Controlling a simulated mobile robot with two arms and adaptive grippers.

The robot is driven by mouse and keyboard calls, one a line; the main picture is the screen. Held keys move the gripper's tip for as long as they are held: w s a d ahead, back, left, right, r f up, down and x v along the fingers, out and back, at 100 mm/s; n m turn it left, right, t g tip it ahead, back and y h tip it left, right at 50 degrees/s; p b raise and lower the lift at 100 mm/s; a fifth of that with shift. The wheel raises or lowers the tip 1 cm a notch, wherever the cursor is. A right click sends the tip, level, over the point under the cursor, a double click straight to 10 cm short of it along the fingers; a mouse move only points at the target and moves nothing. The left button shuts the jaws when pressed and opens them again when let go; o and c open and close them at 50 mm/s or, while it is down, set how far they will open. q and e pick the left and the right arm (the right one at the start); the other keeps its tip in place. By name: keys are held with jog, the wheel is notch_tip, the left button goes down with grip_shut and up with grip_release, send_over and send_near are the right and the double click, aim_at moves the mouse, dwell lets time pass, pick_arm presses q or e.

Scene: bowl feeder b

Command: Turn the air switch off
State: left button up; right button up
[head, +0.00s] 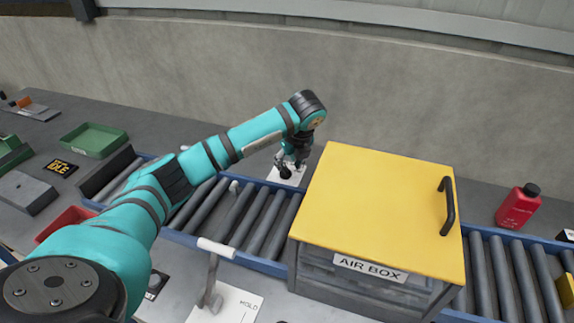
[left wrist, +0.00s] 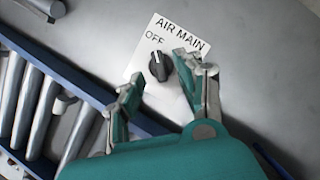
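The air switch is a black rotary knob (left wrist: 159,66) on a white plate (left wrist: 150,38) marked "AIR MAIN" and "OFF", seen in the left wrist view. The knob's pale pointer line is at its upper left, near the word "OFF". In the head view the plate (head: 291,178) lies behind the conveyor, left of the yellow-lidded box, partly hidden by my gripper. My left gripper (head: 290,163) is over the plate. In the left wrist view its fingers (left wrist: 160,81) are spread apart, with the knob between and slightly beyond the tips. My right gripper is not in view.
The yellow-lidded AIR BOX (head: 380,205) stands right beside the gripper. A roller conveyor (head: 250,217) runs in front of the switch. A white-handled lever (head: 213,270) stands nearer. A red bottle (head: 518,206) is at the right, a green tray (head: 93,139) at the left.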

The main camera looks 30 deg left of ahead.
pick_arm(q)
jog(key=v, duration=0.9)
jog(key=shift+r, duration=0.2)
jog(key=shift+d, duration=0.1)
